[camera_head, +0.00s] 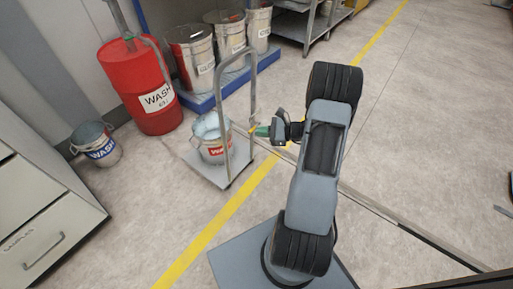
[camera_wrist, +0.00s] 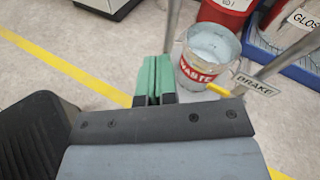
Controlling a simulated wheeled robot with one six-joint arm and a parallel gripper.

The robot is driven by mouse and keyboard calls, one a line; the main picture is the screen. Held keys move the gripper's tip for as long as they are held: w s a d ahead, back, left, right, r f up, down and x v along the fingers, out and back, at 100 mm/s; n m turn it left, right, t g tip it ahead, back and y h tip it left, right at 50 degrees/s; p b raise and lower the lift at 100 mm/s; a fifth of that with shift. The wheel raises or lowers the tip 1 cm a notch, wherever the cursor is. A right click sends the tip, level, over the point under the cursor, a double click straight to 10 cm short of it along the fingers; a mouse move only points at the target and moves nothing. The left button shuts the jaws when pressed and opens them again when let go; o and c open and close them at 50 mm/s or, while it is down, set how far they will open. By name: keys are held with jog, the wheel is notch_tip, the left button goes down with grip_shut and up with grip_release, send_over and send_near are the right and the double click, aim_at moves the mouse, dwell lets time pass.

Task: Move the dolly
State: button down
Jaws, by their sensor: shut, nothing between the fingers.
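The dolly (camera_head: 203,166) is a low flat platform with a tall grey hoop handle, standing left of my arm in the head view. A grey bucket (camera_head: 213,137) with a red WASTE label sits on it. The bucket (camera_wrist: 209,55) and the handle posts (camera_wrist: 281,64) also show in the wrist view, with a BRAKE tag on the right post. My gripper (camera_head: 259,131) is beside the right handle post in the head view. In the wrist view my gripper's green fingers (camera_wrist: 154,77) are together and empty, pointing between the posts. Whether they touch the handle, I cannot tell.
A red WASH drum (camera_head: 138,88) and a WASH bucket (camera_head: 97,146) stand behind left. Several metal drums (camera_head: 193,55) stand on a blue pallet (camera_head: 205,101). A grey cabinet (camera_head: 45,225) is at left. A yellow floor line (camera_head: 232,205) runs past the dolly. Floor at right is mostly clear.

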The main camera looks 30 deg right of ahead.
jog(key=d+f+m+t+h+b, duration=0.5)
jog(key=d+f+m, duration=0.4)
jog(key=f, duration=0.5)
jog(key=n+t+b, duration=0.1)
jog(key=t+b, duration=0.1)
jog(key=b, duration=0.3)
send_near(252, 130)
jog(key=x, duration=0.6)
jog(key=shift+w+a+f, duration=0.1)
jog(key=shift+w+f, duration=0.05)
jog(key=shift+w, duration=0.05)
jog(key=shift+w+a, duration=0.2)
jog(key=shift+w, duration=0.3)
